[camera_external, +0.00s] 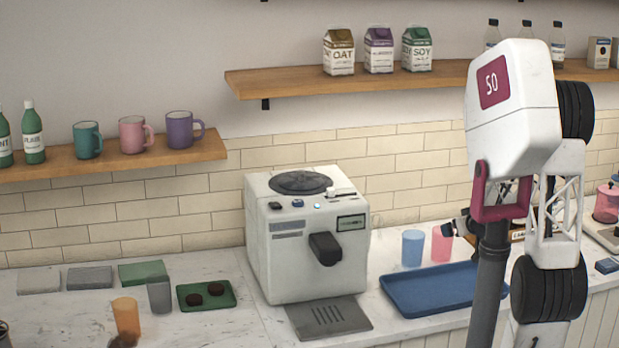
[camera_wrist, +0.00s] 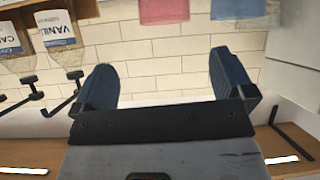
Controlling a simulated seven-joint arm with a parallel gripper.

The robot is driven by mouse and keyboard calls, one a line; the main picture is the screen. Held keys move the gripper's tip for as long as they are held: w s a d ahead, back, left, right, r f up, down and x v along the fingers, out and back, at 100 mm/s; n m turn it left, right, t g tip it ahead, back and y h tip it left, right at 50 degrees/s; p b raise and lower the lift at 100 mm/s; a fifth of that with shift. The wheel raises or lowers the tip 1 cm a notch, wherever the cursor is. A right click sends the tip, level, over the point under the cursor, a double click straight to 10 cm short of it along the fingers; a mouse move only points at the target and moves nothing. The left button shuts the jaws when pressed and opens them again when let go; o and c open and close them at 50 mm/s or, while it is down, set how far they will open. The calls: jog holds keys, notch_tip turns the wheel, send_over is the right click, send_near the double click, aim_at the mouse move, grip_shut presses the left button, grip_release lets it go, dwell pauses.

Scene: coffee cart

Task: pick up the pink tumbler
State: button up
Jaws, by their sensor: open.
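The pink tumbler (camera_external: 441,246) stands on the white counter behind the blue tray, just right of the light blue tumbler (camera_external: 412,248). My gripper (camera_external: 456,225) is near the pink tumbler's upper part in the external view and overlaps it there. In the wrist view, which looks upside down, the pink tumbler (camera_wrist: 164,10) is at the top edge, cut off, beyond and between the fingertips. My gripper (camera_wrist: 163,78) is open there, with nothing between its fingers. The blue tumbler (camera_wrist: 238,8) shows beside it at the top right.
The blue tray (camera_external: 430,290) lies empty in front of the tumblers. A white coffee machine (camera_external: 308,235) stands to the left. Syrup bottles (camera_wrist: 54,35) in a rack are close by in the wrist view. A pink lidded jar (camera_external: 607,205) stands far right.

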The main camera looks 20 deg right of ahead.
aim_at(434, 230)
jog(key=shift+w+d+f+n+t+y, duration=0.15)
jog(key=shift+w+f+n+y, duration=0.05)
jog(key=shift+w+f+y, duration=0.4)
jog(key=shift+w+d+f+n+t+y, duration=0.1)
jog(key=shift+w+f+n+t+y, duration=0.1)
jog(key=shift+w+f+y, duration=0.35)
jog(key=shift+f, duration=0.15)
jog(key=shift+x, duration=1.2)
jog(key=shift+x, duration=2.6)
jog(key=shift+a, duration=0.1)
jog(key=c, duration=1.3)
